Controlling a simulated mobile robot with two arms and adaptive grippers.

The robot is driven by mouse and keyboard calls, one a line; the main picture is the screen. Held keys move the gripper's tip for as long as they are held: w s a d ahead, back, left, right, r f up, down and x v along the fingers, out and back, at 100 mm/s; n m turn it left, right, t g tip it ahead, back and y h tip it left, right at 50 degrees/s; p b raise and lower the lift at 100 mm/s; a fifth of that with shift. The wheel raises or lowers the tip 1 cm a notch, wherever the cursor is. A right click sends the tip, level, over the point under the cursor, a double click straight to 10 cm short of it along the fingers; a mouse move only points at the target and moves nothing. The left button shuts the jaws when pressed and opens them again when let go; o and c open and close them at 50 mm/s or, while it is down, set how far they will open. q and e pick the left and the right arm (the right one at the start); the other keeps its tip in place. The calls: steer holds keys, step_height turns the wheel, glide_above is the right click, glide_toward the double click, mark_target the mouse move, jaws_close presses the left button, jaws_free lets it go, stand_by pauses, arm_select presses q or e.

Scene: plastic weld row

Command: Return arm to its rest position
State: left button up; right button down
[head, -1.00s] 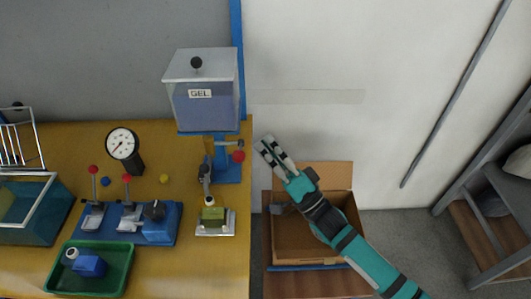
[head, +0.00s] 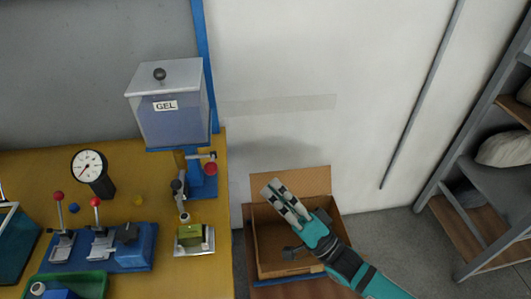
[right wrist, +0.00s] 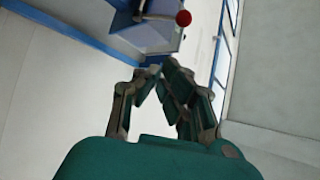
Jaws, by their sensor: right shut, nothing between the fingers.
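My right gripper (head: 286,200) is in front of an open cardboard box (head: 270,235) in the head view, to the right of the yellow bench (head: 222,255). Its fingers are together with nothing between them. The right wrist view shows the same gripper (right wrist: 158,70) with its fingertips meeting and empty, a red knob (right wrist: 183,18) beyond them. My teal right arm (head: 345,268) comes in from the lower right and hides part of the box. My left gripper is not in view.
A gel dispenser (head: 172,115) stands at the bench's back right. A gauge (head: 90,167), a blue lever fixture (head: 135,255), a small clamp fixture (head: 193,240) and a green tray (head: 95,283) are on the bench. A shelf rack (head: 485,195) stands at the right. Floor between box and rack is clear.

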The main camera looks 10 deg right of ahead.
steer(key=s+d+f+n+g+h, duration=0.25)
steer(key=f+g+h, duration=0.25)
steer(key=f+h, duration=0.75)
steer(key=s+d+f+n+g+h, duration=0.15)
steer(key=s+d+f+g, duration=0.3)
steer(key=s, duration=0.45)
steer(key=s+d+f+n+g+h, duration=0.1)
steer(key=s+d+f+g+h, duration=0.25)
steer(key=s+d, duration=0.35)
step_height(320, 180, down, 27)
steer(key=s+a+g, duration=0.1)
steer(key=s+g, duration=0.1)
steer(key=s, duration=0.1)
steer(key=s+d+f+g, duration=0.1)
steer(key=s+d+f, duration=0.1)
steer(key=s+f, duration=1.2)
steer(key=shift+s+d+f, duration=0.25)
steer(key=shift+s, duration=0.65)
